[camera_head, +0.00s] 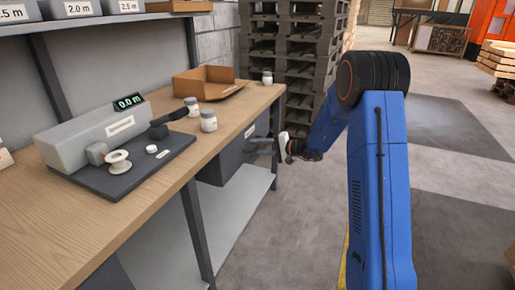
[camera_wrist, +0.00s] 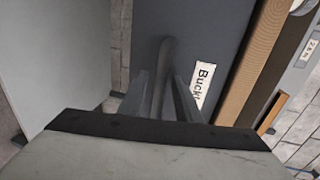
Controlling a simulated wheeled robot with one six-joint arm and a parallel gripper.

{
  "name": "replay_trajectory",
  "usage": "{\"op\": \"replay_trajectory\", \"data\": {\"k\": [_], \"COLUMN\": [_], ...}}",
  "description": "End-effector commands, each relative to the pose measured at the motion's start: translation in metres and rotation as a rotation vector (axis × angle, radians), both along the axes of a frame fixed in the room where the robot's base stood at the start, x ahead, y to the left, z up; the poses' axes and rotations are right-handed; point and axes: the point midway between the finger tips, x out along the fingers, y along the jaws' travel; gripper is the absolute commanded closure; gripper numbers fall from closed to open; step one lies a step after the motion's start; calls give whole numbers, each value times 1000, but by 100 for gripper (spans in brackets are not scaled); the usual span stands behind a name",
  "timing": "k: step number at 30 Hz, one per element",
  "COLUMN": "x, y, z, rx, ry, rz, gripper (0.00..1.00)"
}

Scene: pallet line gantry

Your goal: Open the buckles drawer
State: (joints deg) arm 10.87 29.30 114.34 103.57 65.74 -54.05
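The buckles drawer (camera_head: 228,163) is a dark grey box under the workbench top, and its front appears closed. In the wrist view its dark grey front (camera_wrist: 195,32) carries a white label (camera_wrist: 203,86) whose visible part reads "Buckl". A grey bar handle (camera_wrist: 163,62) stands out from that front. My gripper (camera_wrist: 160,82) is open, with one finger on each side of the handle and gaps visible between. In the head view my gripper (camera_head: 262,146) is at the drawer front, and the fingertips are too small to make out there.
The wooden workbench (camera_head: 120,215) holds a grey measuring device (camera_head: 95,135), a white spool (camera_head: 118,162), white jars (camera_head: 208,121) and an open cardboard box (camera_head: 207,85). A lower shelf (camera_head: 240,205) lies under the drawer. Stacked pallets (camera_head: 300,60) stand behind.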

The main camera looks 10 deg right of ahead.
Motion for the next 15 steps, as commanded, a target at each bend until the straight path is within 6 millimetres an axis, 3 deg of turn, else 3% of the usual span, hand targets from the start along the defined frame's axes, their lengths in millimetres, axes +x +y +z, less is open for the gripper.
{"op": "replay_trajectory", "data": {"k": [1, 5, 15], "x": [0, 0, -4], "y": [0, 0, -5], "z": [0, 0, 0], "rx": [0, 0, 0], "ry": [0, 0, 1], "rz": [0, 0, -1], "gripper": [69, 100, 100]}}
